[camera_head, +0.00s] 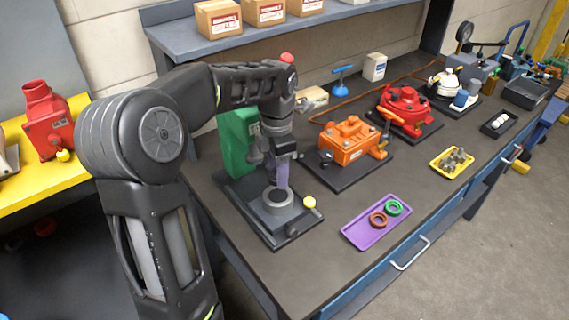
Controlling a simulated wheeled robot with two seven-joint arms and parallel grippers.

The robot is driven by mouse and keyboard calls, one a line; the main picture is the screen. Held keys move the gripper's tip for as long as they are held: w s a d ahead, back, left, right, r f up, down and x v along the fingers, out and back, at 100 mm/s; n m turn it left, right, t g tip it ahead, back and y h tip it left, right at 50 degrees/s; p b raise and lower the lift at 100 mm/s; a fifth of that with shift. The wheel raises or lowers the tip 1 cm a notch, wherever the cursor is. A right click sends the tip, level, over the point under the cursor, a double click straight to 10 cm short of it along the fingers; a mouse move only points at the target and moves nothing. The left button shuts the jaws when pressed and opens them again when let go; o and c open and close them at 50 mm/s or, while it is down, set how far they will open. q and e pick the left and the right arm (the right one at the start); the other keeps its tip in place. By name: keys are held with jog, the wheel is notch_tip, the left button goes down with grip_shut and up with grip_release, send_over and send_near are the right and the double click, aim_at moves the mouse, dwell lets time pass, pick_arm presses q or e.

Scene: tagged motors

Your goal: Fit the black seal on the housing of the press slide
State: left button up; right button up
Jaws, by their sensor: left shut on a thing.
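My left gripper (281,186) points straight down, with its fingertips at the round grey housing (277,207) of the green press slide (238,138). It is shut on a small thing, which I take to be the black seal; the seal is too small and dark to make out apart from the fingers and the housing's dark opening. I cannot tell whether it touches the housing. A purple tray (362,236) to the right holds a brown-red ring (378,219) and a green ring (393,208). No black ring shows in the tray. My right gripper is not in view.
An orange machine (349,142) and a red machine (402,108) stand behind to the right. A yellow tray (452,162) holds small parts. The bench between the housing and purple tray is clear.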

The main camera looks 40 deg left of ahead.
aim_at(278, 196)
pick_arm(q)
jog(key=shift+f, duration=0.1)
jog(key=shift+f+b, duration=1.7)
jog(key=shift+f, duration=0.55)
jog(key=shift+f+b, duration=0.55)
jog(key=shift+b, duration=0.05)
dwell(2.4)
jog(key=shift+d+r, duration=0.1)
jog(key=shift+r, duration=0.15)
dwell(0.3)
jog(key=o, duration=1.4)
jog(key=shift+o, duration=0.2)
